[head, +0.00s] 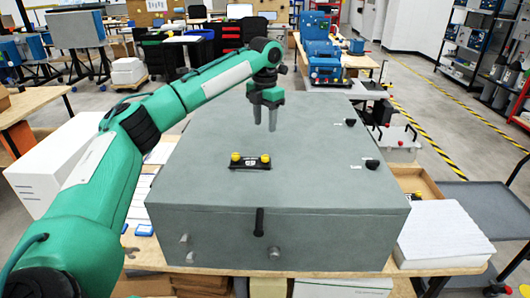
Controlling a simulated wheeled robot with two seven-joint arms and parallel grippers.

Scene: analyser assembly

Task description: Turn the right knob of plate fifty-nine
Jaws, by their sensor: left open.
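A small black plate (250,165) lies on top of the large grey box and carries two yellow knobs. The right knob (265,159) and the left knob (236,157) both stand upright on it. The plate's marking is too small to read for certain. My left gripper (264,121) points down, open and empty, in the air beyond the plate. Its fingers appear above the knobs in the head view, apart from them. My right gripper does not show.
The grey box (300,195) has two black knobs near its right edge, a far one (350,122) and a near one (371,164). A black handle (259,221) is on its front. A white stack (440,235) stands to the right. The box top around the plate is clear.

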